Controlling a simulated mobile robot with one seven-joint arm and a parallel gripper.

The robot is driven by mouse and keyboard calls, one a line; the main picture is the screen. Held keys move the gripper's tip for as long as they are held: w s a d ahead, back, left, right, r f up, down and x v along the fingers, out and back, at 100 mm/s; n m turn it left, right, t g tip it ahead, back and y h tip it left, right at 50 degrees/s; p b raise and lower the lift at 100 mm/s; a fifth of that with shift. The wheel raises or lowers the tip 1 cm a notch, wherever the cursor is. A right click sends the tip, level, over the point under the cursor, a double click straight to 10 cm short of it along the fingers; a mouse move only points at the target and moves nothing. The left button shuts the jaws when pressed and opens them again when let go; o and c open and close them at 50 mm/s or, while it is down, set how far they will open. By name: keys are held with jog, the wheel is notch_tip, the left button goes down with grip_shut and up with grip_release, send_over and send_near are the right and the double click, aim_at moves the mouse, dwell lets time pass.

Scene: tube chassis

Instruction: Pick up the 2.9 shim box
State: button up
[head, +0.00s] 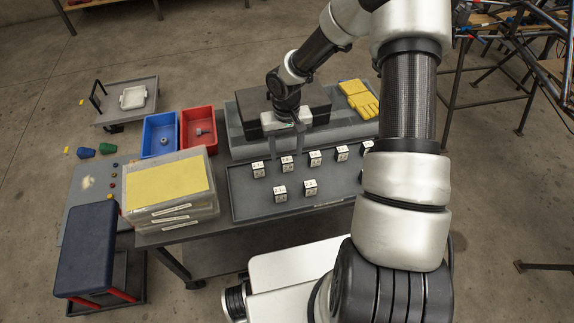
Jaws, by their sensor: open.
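Several small white shim boxes with black printed labels stand in two rows on a dark grey tray (245,207) in the head view. The back row includes a box at its left end (258,170), a second box (287,165), a third box (315,159) and a fourth box (342,153). The front row shows a left box (280,194) and a right box (310,188). The labels are too small to read surely, so I cannot tell which is 2.9. My gripper (287,153) is open, pointing down at the second back-row box. Contact is unclear. My arm hides the tray's right end.
Clear stacked cases with a yellow sheet (168,186) stand left of the tray. Behind them are a blue bin (160,134) and a red bin (197,127). A black case (318,101) and yellow gloves (360,98) lie behind the tray. The tray's front left is bare.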

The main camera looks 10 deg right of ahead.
aim_at(287, 159)
jog(key=f, duration=0.2)
jog(key=f+b, duration=0.1)
jog(key=f, duration=0.1)
jog(key=shift+s+f, duration=0.2)
jog(key=shift+f, duration=0.05)
jog(key=shift+c, duration=0.6)
jog(key=c, duration=1)
jog(key=shift+c, duration=0.3)
jog(key=shift+r, duration=0.15)
